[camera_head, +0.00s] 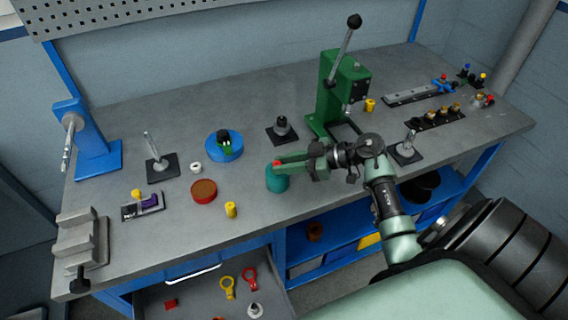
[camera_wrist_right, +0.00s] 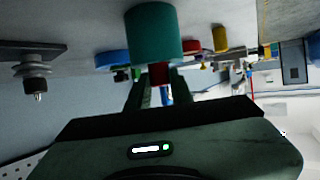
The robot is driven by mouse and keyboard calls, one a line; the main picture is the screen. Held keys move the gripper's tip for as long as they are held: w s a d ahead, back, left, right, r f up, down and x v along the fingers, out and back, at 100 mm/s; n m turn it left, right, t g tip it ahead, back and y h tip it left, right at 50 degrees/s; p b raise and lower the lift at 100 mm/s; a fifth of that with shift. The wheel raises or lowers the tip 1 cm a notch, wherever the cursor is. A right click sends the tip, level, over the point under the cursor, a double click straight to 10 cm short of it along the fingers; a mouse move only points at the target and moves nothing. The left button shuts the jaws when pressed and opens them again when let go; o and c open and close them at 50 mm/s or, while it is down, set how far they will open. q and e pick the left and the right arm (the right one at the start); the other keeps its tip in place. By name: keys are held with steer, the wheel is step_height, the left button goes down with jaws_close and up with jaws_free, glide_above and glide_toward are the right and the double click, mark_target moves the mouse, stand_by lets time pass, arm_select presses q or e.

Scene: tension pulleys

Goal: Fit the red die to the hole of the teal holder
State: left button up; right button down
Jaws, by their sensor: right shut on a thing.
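The teal holder (camera_head: 277,180) is a short cylinder standing on the grey workbench near its front edge, and it fills the upper middle of the right wrist view (camera_wrist_right: 154,33). The red die (camera_head: 277,163) shows at the top of the holder. In the right wrist view the red die (camera_wrist_right: 159,74) sits between my right gripper's fingers (camera_wrist_right: 159,90), right at the holder's end. My right gripper (camera_head: 284,164) is shut on the die. The holder's hole is hidden, so I cannot tell how deep the die sits. My left gripper is not in view.
A blue round base (camera_head: 223,145), a red-brown disc (camera_head: 203,191) and a yellow cylinder (camera_head: 231,210) stand left of the holder. A green lever press (camera_head: 340,90) stands behind my right arm. An open drawer (camera_head: 200,295) lies below the front edge.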

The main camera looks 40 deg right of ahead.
steer(key=c, duration=1.2)
jaws_free()
steer(key=shift+s+f, duration=0.15)
steer(key=shift+f, duration=0.3)
steer(key=shift+o, duration=0.2)
steer(key=shift+a, duration=0.1)
steer(key=shift+r, duration=0.1)
steer(key=shift+s+d, duration=0.15)
steer(key=shift+d, duration=0.15)
steer(key=b+v, duration=0.1)
steer(key=v, duration=0.6)
steer(key=shift+r+b, duration=0.3)
steer(key=shift+r, duration=0.05)
